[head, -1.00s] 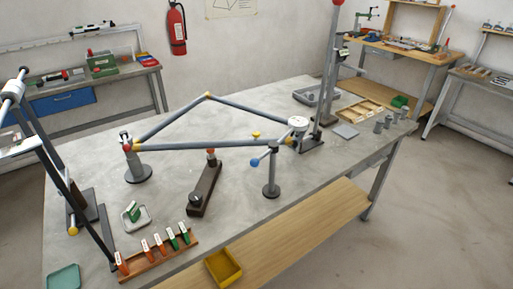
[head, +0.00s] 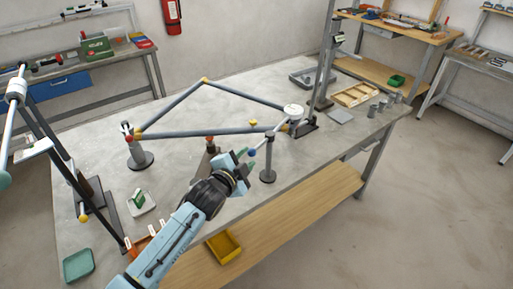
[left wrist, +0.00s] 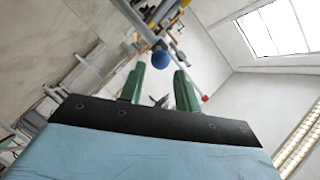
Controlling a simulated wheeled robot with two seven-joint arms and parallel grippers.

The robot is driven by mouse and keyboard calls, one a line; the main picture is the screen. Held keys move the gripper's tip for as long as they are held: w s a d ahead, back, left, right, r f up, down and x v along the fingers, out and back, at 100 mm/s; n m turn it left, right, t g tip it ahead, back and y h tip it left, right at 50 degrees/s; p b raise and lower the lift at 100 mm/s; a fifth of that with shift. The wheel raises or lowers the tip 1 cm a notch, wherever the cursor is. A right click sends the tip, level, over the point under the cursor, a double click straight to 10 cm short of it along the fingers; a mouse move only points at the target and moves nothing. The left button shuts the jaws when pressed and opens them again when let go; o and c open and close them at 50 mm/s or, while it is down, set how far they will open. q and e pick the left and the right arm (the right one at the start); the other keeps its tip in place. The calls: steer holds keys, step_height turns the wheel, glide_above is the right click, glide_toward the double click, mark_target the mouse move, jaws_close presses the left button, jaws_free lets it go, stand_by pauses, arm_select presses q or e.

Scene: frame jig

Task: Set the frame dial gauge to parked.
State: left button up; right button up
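The frame dial gauge (head: 293,111), a round white-faced dial, sits at the right corner of the grey bar frame (head: 205,132). Its reading is too small to tell. A blue ball knob (head: 252,152) on a short lever joins the post (head: 268,160) below the frame's right end. My left gripper (head: 245,160) is close to the blue knob, over the table's front part. In the left wrist view its green fingers (left wrist: 158,88) are apart and empty, with the blue knob (left wrist: 161,60) just beyond their tips. My right gripper is out of view.
My left arm hides most of the dark block and tag rack (head: 140,243). A small tray with a green piece (head: 140,202) lies left. A yellow bin (head: 224,246) is on the lower shelf. A wooden tray (head: 355,95) and grey cylinders stand right.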

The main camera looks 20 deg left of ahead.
mark_target(252, 152)
arm_select(q)
steer(key=x, duration=0.7)
steer(key=shift+w, duration=0.25)
jaws_close()
